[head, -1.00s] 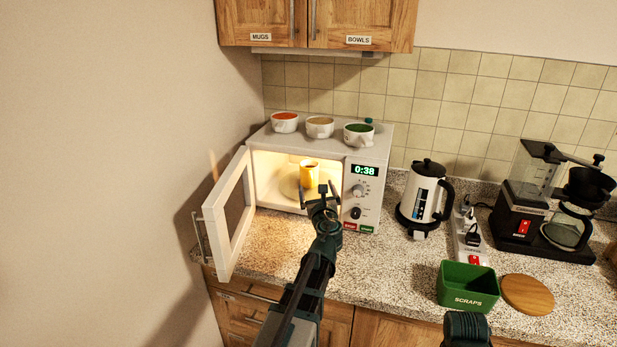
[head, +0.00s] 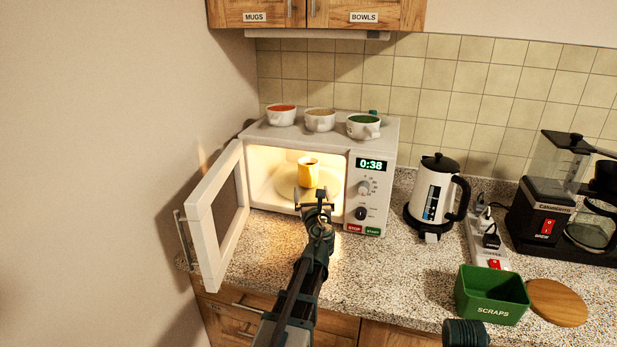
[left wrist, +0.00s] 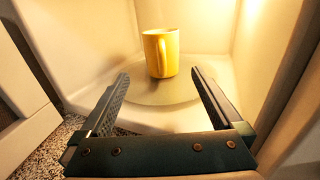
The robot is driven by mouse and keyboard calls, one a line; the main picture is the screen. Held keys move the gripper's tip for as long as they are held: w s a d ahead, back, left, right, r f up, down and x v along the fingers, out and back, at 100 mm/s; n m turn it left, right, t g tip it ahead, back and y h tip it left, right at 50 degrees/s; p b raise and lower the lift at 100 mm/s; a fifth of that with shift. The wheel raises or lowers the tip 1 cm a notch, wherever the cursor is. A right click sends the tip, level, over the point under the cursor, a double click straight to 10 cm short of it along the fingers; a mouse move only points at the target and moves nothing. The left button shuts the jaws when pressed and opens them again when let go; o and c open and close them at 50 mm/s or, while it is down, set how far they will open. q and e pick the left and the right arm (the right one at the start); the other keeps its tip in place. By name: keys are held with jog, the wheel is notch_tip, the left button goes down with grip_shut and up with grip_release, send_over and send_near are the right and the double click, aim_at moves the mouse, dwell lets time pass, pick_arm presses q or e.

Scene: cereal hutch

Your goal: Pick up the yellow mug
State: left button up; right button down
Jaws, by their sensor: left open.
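The yellow mug (head: 308,172) stands upright on the round plate inside the lit, open microwave (head: 377,195). In the left wrist view the yellow mug (left wrist: 160,53) is beyond my fingertips, centred between them, with its handle facing the camera. My left gripper (head: 313,196) is open and empty at the microwave's opening, in front of the mug and apart from it. In the left wrist view my left gripper's fingers (left wrist: 160,75) are spread wide. The dark round part at the bottom of the head view seems to be mine; no right gripper fingers show.
The microwave door (head: 218,215) is swung open on the left. Several bowls or cups, including a green-filled one (head: 363,126), sit on top of the microwave. A kettle (head: 437,190), a power strip (head: 485,240), a green scraps bin (head: 491,296) and a coffee maker (head: 545,215) stand to the right.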

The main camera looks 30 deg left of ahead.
aim_at(310, 182)
pick_arm(q)
jog(key=x, duration=0.8)
jog(key=shift+w+a, duration=0.1)
jog(key=shift+w, duration=0.1)
jog(key=shift+x, duration=2.55)
jog(key=shift+r, duration=0.1)
grip_shut()
jog(key=shift+r+p, duration=0.25)
jog(key=shift+p, duration=0.1)
notch_tip(310, 182, up, 3)
jog(key=p, duration=0.3)
jog(key=shift+r, duration=0.15)
jog(key=r+p+v, duration=0.1)
jog(key=v, duration=1.5)
jog(key=shift+s+a, duration=0.25)
jog(key=shift+a, duration=0.05)
jog(key=shift+r, duration=0.1)
